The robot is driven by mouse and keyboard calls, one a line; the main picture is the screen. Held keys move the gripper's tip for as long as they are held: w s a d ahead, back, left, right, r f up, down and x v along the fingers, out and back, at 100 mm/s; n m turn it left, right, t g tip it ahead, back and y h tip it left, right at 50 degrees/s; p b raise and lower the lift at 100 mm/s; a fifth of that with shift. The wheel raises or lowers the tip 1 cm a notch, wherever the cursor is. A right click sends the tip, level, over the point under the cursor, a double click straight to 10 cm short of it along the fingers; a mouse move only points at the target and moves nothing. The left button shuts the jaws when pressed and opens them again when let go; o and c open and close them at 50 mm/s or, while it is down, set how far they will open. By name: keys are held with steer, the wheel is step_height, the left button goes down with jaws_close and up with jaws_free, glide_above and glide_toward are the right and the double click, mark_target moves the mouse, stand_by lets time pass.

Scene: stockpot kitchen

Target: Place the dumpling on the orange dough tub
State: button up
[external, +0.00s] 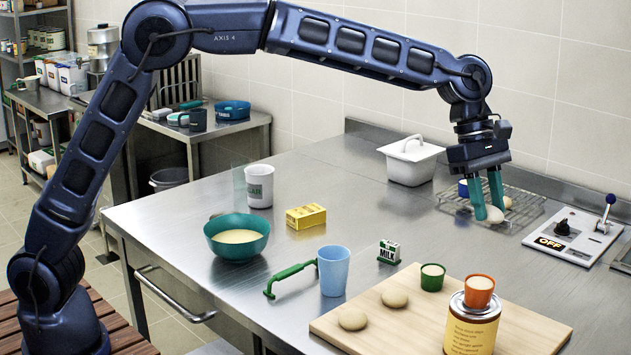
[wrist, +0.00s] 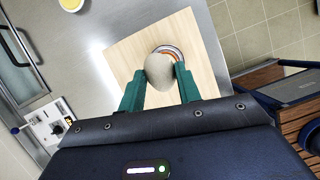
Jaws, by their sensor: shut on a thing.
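The pale dumpling (external: 491,215) is between the green fingertips of my gripper (external: 487,207), which is shut on it, over the wire rack at the right back. In the wrist view the dumpling (wrist: 159,72) sits between the two fingers (wrist: 160,85). The orange dough tub (external: 479,292) stands upright on a yellow-labelled can (external: 471,330) at the front right of the wooden board. My gripper is well behind the tub. In the wrist view, an orange rim (wrist: 180,53) shows partly hidden behind the dumpling.
The wire rack (external: 528,207) holds another pale lump (external: 507,202) and a blue tub (external: 463,188). The wooden board (external: 400,325) carries dough balls and a green tub (external: 432,277).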

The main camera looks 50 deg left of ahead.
mark_target(483, 283)
step_height(483, 283, down, 12)
steer(key=shift+f, duration=0.1)
stand_by(0.5)
steer(key=o, duration=0.9)
steer(key=shift+f, duration=0.1)
steer(key=shift+o, duration=0.2)
steer(key=v, duration=1.2)
steer(key=s+a+r+m+t, duration=0.1)
steer(key=s+a+r+m, duration=0.15)
steer(key=a, duration=0.95)
steer(key=s+a+r+m+t+y, duration=0.1)
steer(key=s+a+r+m, duration=0.2)
steer(key=a, duration=0.8)
steer(key=s+a+r+m+t, duration=0.1)
steer(key=s+a+r+m, duration=0.2)
steer(key=a, duration=0.9)
steer(key=s+a+f+m+t+y, duration=0.1)
steer(key=s+a+f+m, duration=0.2)
steer(key=s+a, duration=0.7)
steer(key=s+a+f+m+t+y, duration=0.1)
steer(key=s+a+f+m, duration=0.3)
steer(key=s+a, duration=0.7)
steer(key=s+y, duration=0.1)
steer(key=s, duration=0.2)
steer(key=shift+s+y, duration=0.3)
